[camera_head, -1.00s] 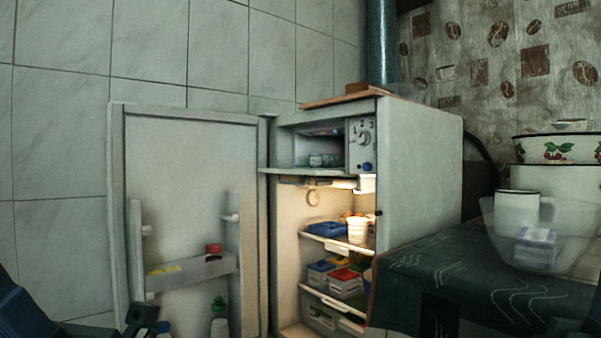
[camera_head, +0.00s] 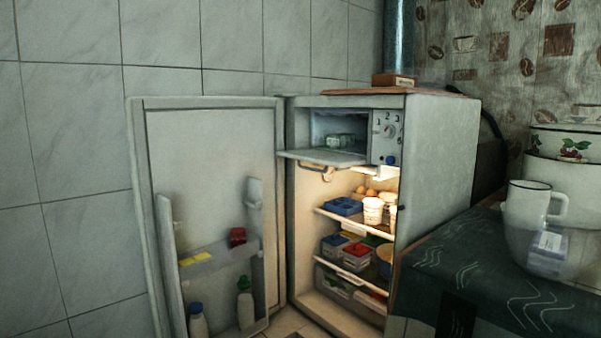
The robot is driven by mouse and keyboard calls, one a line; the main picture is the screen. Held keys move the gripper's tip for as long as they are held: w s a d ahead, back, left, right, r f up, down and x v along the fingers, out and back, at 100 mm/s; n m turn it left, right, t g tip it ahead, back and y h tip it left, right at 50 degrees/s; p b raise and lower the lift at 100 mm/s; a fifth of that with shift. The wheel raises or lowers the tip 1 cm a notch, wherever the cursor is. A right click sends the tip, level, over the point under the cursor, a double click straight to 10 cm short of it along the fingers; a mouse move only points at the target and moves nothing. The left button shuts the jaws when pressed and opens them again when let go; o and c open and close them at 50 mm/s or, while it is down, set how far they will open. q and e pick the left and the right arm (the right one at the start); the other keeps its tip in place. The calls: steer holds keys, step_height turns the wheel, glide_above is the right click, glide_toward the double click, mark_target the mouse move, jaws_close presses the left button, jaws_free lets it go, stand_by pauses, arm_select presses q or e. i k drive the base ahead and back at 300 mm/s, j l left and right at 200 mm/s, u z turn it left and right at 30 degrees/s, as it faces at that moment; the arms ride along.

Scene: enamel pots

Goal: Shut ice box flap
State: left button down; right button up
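The ice box (camera_head: 340,129) is the small compartment at the top inside the open fridge, left of a dial panel (camera_head: 386,136). Its flap (camera_head: 322,157) is open and hangs out roughly level at the compartment's lower edge. Small pale items (camera_head: 340,140) sit inside the ice box. The fridge door (camera_head: 210,170) is swung wide open to the left. Neither of my grippers shows in the view now.
A table with a dark patterned cloth (camera_head: 480,262) stands close to the fridge's right side, with a white mug (camera_head: 530,207) and enamel pots. Bottles (camera_head: 246,305) stand in the door rack. Food fills the lit shelves. Tiled floor shows at the bottom.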

mark_target(334, 160)
steer(key=i+j+z, duration=0.3)
steer(key=j+z, duration=0.25)
steer(key=i+j+z, duration=0.1)
steer(key=j+z, duration=0.2)
steer(key=j, duration=0.15)
